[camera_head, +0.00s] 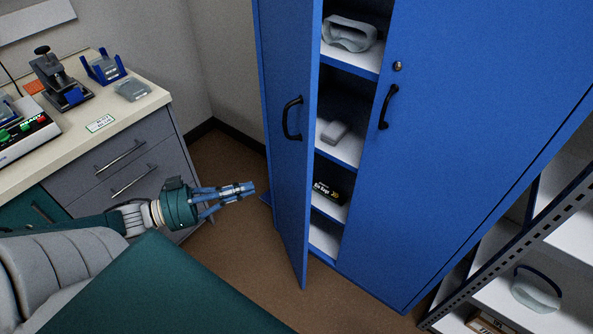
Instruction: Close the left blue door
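The left blue door (287,165) of the tall blue cabinet stands ajar, swung out toward me. It has a black curved handle (292,118). Through the gap I see white shelves (346,144) with a few items on them. The right blue door (460,130) looks shut and has its own black handle (387,106) and a round lock. My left gripper (250,189) is to the left of the left door, low and apart from it, pointing right. Its fingers look close together with nothing between them. My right gripper is not in view.
A bench with grey drawers (128,165) stands at the left, carrying a device with green and red buttons (25,133) and blue-framed holders. Open white shelving (500,300) is at the lower right. Brown floor (235,250) is clear in front of the left door.

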